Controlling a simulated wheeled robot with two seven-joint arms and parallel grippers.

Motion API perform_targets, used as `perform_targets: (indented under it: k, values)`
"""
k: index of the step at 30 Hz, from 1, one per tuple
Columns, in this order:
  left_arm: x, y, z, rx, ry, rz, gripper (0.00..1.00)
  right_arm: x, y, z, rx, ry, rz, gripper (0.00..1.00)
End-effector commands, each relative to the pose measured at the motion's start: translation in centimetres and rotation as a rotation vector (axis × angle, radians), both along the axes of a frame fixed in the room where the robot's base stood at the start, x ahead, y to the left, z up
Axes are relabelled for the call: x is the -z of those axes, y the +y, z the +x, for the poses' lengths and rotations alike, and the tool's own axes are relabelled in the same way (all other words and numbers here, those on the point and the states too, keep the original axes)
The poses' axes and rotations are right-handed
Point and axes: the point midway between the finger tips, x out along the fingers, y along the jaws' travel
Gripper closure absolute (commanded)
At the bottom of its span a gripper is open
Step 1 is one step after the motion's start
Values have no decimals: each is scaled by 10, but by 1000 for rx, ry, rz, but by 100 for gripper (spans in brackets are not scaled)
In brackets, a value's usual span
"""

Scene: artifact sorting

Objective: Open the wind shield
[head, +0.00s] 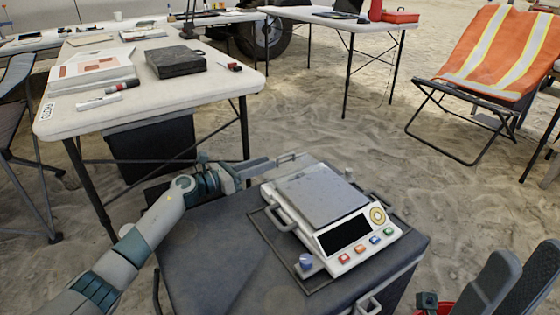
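A white scale (391,236) with a dark display, several coloured buttons and a yellow round dial sits on a dark grey case. A flat grey plate (322,196) covers its top; whether this is the wind shield or the pan is unclear.
The dark case (222,258) has free top space left of the scale. A white table (205,84) with a black box (175,62) and papers stands behind left. An orange chair (500,50) is at the back right.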

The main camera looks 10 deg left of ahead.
Motion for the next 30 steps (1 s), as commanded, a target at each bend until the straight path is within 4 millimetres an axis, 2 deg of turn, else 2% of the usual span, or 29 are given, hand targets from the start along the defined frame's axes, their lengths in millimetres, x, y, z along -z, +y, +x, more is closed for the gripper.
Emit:
perform_targets:
  k: [3, 10, 15, 25, 26, 28, 29, 30]
  values:
    - [1, -16, 16, 0, -2, -1, 74, 0, 1, 0, -5, -14, 11, 69]
    - [1, -37, 38, 0, -1, 0, 74, -4, 1, -2, -13, -35, 12, 69]
    - [1, -44, 45, -1, 0, 0, 74, -8, 1, -5, -18, -47, 13, 69]
    - [0, -45, 46, 0, -1, 1, 74, -10, 3, -4, -21, -50, 16, 69]
    - [0, -45, 46, 0, -1, 1, 78, -10, 2, -4, -21, -49, 15, 69]
    - [0, -45, 46, 0, -1, 1, 95, -9, 3, -4, -21, -48, 16, 69]
    - [0, -45, 46, 0, -1, 1, 100, -9, 3, -4, -21, -47, 15, 69]
    - [0, -45, 46, 0, 0, 1, 100, -8, 3, -3, -21, -46, 15, 69]
